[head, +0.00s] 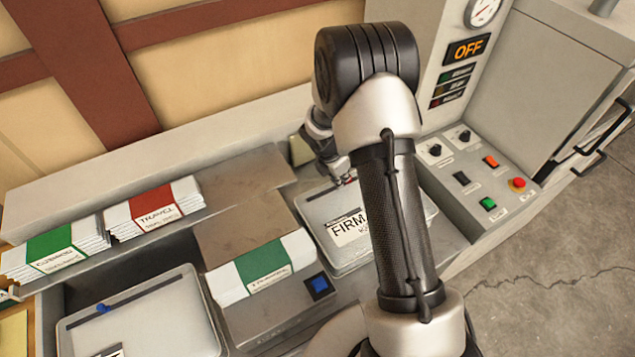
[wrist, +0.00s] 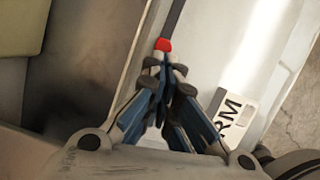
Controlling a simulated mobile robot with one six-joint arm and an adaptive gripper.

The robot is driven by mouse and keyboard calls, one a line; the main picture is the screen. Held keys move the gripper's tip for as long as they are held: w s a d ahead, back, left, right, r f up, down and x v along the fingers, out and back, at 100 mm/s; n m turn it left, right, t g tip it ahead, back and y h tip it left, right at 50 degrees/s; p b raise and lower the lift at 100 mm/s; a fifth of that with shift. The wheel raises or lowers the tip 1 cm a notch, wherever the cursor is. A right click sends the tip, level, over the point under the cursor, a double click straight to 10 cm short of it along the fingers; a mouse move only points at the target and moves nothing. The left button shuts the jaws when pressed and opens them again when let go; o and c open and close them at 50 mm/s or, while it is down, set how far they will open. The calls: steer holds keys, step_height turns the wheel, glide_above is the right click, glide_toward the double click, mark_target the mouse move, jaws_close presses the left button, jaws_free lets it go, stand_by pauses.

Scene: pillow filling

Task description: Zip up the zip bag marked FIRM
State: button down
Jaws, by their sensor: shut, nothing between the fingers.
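The zip bag marked FIRM (head: 335,262) lies flat on the worktop in the head view, partly hidden behind my arm. Its white label shows the letters FIRM (head: 349,229), and part of that label shows in the wrist view (wrist: 232,112). In the wrist view a dark zip line runs along the bag (wrist: 215,75), with a red zip pull (wrist: 163,45) on it. My gripper (wrist: 168,68) is shut and empty, its fingertips right by the red pull. Whether they touch it I cannot tell. In the head view my gripper (head: 343,176) is at the bag's far edge.
A second zip bag (head: 140,315) with a blue pull lies at lower left. Stacks with green (head: 50,245) and red (head: 155,208) bands and a green-banded pack (head: 262,268) lie left of the FIRM bag. A control panel (head: 470,165) stands on the right.

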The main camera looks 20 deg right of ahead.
steer(key=w+d+p, duration=0.1)
steer(key=d, duration=0.3)
steer(key=d+p, duration=0.2)
steer(key=d, duration=0.2)
steer(key=w+d+p, duration=0.1)
steer(key=d, duration=0.4)
steer(key=shift+w+p, duration=0.3)
steer(key=shift+p, duration=0.05)
steer(key=shift+a, duration=0.1)
